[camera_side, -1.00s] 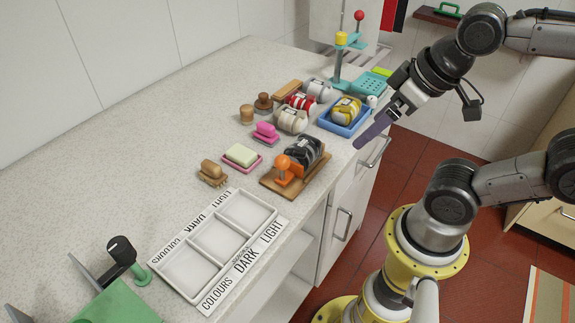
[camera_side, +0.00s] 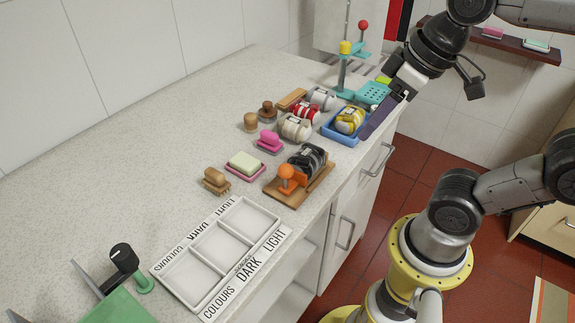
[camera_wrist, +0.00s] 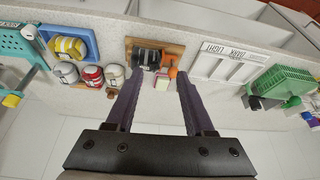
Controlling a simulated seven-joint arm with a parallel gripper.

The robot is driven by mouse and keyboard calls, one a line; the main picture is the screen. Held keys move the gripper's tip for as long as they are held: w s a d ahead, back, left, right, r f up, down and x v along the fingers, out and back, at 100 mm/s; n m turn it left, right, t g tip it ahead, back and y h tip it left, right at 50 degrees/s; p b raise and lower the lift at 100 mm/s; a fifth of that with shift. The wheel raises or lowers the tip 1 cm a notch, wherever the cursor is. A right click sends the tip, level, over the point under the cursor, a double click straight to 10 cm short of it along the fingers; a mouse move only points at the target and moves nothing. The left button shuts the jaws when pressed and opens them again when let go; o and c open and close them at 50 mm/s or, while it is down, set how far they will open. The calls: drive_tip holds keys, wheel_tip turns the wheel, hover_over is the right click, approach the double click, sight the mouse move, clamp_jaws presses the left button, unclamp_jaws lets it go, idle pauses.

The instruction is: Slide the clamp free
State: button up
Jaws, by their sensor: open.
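An orange clamp (camera_side: 288,179) with a round knob stands at the front left end of a wooden board (camera_side: 318,182). A dark rolled cloth bundle (camera_side: 308,160) lies on the same board, against the clamp. My gripper (camera_side: 366,132) has long purple fingers, is open and empty, and hangs to the right of the board, apart from the clamp. In the wrist view its fingers (camera_wrist: 155,80) are spread.
A blue tray (camera_side: 334,135) with a yellow bundle sits behind the board, close to my fingers. Red and cream bundles, brushes and a soap dish (camera_side: 243,172) stand to the left. A three-part labelled tray (camera_side: 190,288) lies in front. A teal stand (camera_side: 344,70) rises behind.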

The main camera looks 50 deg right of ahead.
drive_tip(key=w+a+r+n+g+y, duration=0.1)
drive_tip(key=w+a+r+g, duration=0.15)
drive_tip(key=w, duration=0.65)
drive_tip(key=g, duration=0.3)
approach(289, 176)
drive_tip(key=shift+t+y, duration=0.25)
drive_tip(key=shift+y, duration=0.05)
drive_tip(key=f, duration=0.8)
drive_tip(key=shift+w+a+f, duration=0.1)
drive_tip(key=shift+w+f, duration=0.1)
drive_tip(key=shift+w, duration=0.15)
clamp_jaws()
drive_tip(key=shift+r, duration=0.1)
